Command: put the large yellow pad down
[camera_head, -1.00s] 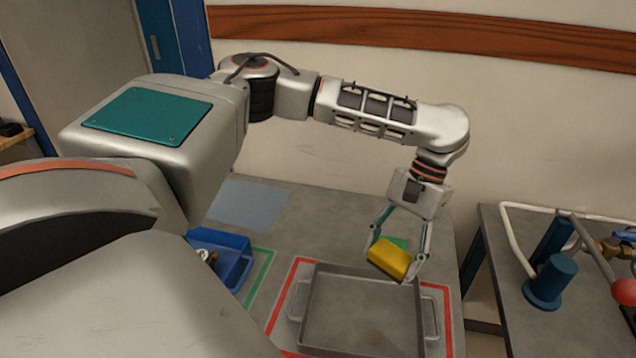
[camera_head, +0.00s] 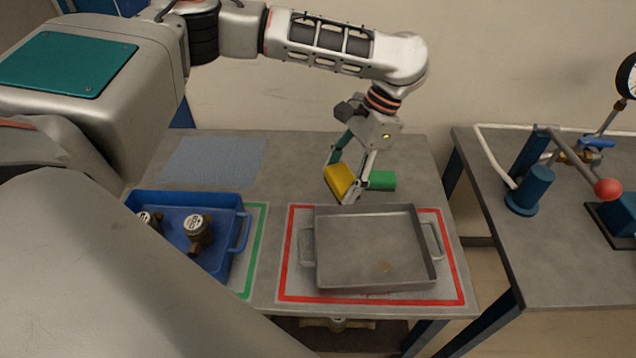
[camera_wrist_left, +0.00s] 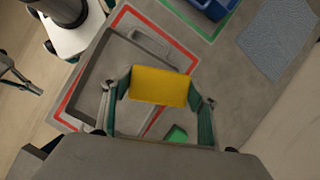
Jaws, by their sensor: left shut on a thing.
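The large yellow pad (camera_head: 340,182) is a thick block held tilted between the fingers of my left gripper (camera_head: 350,180). In the head view it is over the table just behind the back edge of the grey metal tray. In the left wrist view the yellow pad (camera_wrist_left: 159,86) fills the space between the two fingertips of the left gripper (camera_wrist_left: 158,90). I cannot tell whether the pad touches the table. A green block (camera_head: 381,180) lies on the table just right of the gripper. My right gripper is not in view.
The grey tray (camera_head: 327,275) is empty and stands inside a red outline (camera_head: 460,290). A blue bin (camera_head: 226,201) with brass meters (camera_head: 197,232) stands in a green outline to the left. A blue-grey mat (camera_head: 212,160) lies at the back left. A second table (camera_head: 560,265) is at the right.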

